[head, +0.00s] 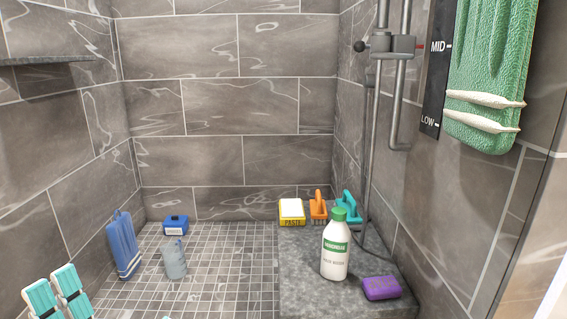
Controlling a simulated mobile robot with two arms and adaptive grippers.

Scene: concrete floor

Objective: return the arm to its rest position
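Neither of my grippers shows in the head view, and no part of my arms is visible there. I cannot tell where the arms are or whether the grippers hold anything.
A stone bench (300,264) bears a white bottle with green cap (336,250), a purple block (381,288), a yellow box (292,213), and orange (318,207) and teal (347,207) brushes. A green towel (488,75) hangs right. The tiled floor (225,270) has free room mid-left.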

